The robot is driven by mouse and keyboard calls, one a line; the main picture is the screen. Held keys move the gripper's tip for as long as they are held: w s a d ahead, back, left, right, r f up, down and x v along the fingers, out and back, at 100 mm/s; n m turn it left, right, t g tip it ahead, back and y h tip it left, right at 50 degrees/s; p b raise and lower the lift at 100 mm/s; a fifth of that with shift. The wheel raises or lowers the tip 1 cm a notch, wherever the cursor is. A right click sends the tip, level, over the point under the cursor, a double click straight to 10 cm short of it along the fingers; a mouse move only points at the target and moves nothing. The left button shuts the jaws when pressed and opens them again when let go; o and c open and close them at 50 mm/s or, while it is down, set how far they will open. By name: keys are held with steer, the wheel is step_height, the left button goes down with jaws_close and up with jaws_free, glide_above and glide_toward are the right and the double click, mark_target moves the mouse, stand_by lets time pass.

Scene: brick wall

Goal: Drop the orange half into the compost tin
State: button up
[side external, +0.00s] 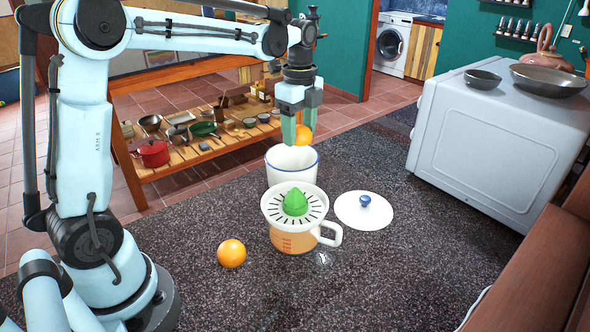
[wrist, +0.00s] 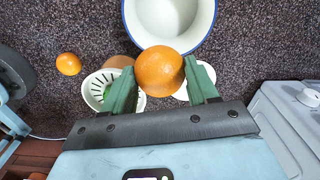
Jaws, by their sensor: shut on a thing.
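My gripper (side external: 300,137) points down and is shut on an orange piece (side external: 304,134). In the wrist view the rounded orange skin (wrist: 160,71) shows between the two green fingers; its cut face is hidden. The compost tin (side external: 281,177) is a white pot with a blue rim, standing open on the dark speckled counter. In the side view the held orange is just above the tin's far rim area. In the wrist view the tin's inside (wrist: 165,15) shows beyond the orange at the top, and looks empty where visible.
A juicer (side external: 282,241) with a green cone stands in front of the tin. A white lid (side external: 350,212) with a blue knob lies to its right. Another orange (side external: 231,253) lies front left. A white appliance (side external: 480,135) bearing a bowl and a pan stands at right.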

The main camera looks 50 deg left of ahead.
step_height(320, 180, down, 7)
steer(key=w+a, duration=0.1)
steer(key=a, duration=0.1)
steer(key=shift+w+a+f, duration=0.15)
steer(key=shift+a, duration=0.2)
steer(key=o, duration=1.5)
step_height(320, 180, up, 12)
steer(key=shift+r, duration=0.1)
